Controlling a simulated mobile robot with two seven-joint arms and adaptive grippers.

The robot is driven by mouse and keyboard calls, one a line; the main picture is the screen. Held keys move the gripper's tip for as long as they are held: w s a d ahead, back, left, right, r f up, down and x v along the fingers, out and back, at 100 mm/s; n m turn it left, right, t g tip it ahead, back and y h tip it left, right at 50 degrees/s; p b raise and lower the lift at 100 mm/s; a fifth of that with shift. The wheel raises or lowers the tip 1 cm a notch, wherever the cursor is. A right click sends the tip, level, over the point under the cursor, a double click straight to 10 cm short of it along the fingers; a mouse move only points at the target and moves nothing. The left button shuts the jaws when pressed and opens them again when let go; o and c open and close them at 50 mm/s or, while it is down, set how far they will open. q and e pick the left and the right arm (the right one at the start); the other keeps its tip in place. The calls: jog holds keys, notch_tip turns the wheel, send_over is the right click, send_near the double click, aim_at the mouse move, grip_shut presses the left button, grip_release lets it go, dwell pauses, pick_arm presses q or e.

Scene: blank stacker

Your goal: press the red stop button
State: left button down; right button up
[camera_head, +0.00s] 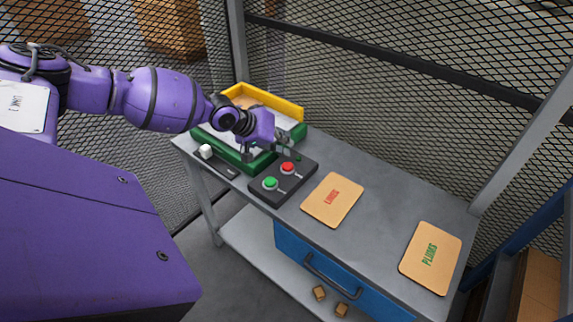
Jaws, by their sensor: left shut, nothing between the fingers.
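The red stop button (288,167) is a round red cap on a dark control box (269,194) on the grey table. A green button (270,184) sits on the same box, to its lower left. My left gripper (287,151) comes in from the left, shut and empty, with its fingertips close above and behind the red button. I cannot tell whether they touch it. My right gripper is not in view.
A green tray (237,163) and a yellow bin (291,111) stand behind the control box. Mesh fencing surrounds the table's back.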

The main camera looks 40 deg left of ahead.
pick_arm(q)
notch_tip(320, 180, up, 2)
jog(key=shift+r+p, duration=0.25)
jog(key=shift+p, duration=0.1)
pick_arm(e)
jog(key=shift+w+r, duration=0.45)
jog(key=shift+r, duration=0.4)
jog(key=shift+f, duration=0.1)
